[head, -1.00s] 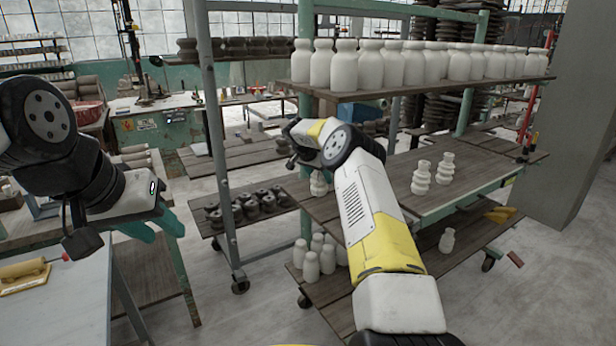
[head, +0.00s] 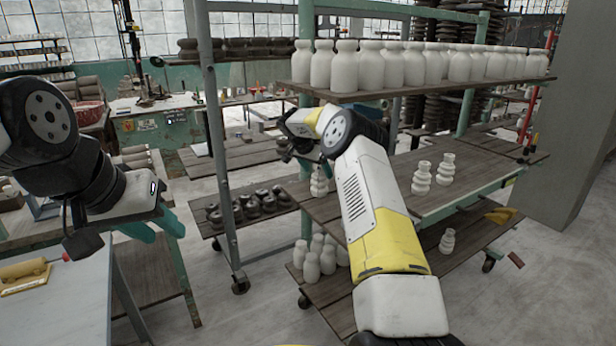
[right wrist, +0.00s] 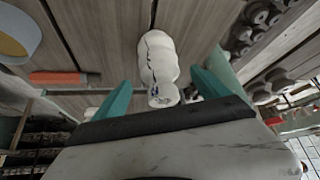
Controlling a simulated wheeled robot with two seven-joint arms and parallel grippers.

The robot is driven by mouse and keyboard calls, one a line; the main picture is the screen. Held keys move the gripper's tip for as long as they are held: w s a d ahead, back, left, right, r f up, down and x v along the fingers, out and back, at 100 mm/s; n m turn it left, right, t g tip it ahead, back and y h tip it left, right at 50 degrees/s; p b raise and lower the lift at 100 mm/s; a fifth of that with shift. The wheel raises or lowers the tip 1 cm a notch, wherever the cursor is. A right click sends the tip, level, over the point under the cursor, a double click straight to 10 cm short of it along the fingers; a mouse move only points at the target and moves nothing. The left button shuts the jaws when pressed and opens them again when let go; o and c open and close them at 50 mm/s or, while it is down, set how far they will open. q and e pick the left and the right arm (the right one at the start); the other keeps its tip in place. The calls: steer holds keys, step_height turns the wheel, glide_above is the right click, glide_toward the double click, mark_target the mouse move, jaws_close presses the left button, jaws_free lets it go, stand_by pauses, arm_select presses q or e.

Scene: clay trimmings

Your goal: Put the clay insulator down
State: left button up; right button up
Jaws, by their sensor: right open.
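A white ribbed clay insulator (head: 319,183) stands on the middle wooden shelf of the rack, partly hidden behind my right arm in the head view. In the right wrist view the insulator (right wrist: 158,62) is ahead of my right gripper (right wrist: 162,92). Its teal fingers are spread wide, with clear gaps on both sides of the insulator's near end. In the head view the right gripper (head: 288,153) is mostly hidden by its wrist. My left gripper (head: 155,229) hangs at the left with its fingers apart and nothing between them.
Two similar insulators (head: 433,172) stand further right on the same shelf. A row of white bottle-shaped pieces (head: 400,66) fills the shelf above. More white pieces (head: 320,258) stand on the low shelf. A green rack post (head: 305,60) rises near my right wrist.

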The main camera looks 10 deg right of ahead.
steer(key=s+a+r+n+y, duration=0.1)
steer(key=s+a+r, duration=0.2)
steer(key=s+r, duration=0.25)
steer(key=s+a+r+n, duration=0.2)
steer(key=s+a+r, duration=0.1)
steer(key=s+r, duration=0.3)
steer(key=s+a+r+n+y, duration=0.1)
steer(key=s+r+n+y, duration=0.1)
steer(key=s, duration=1.2)
steer(key=s+a+r+n+t+y, duration=0.1)
steer(key=s+r+n+y, duration=0.1)
steer(key=s, duration=1.2)
steer(key=s+a+r+n+y, duration=0.1)
steer(key=s+r+n+y, duration=0.1)
steer(key=s, duration=1.2)
steer(key=shift+s+r+n+t, duration=0.15)
steer(key=shift+n+t, duration=0.25)
steer(key=shift+n, duration=0.2)
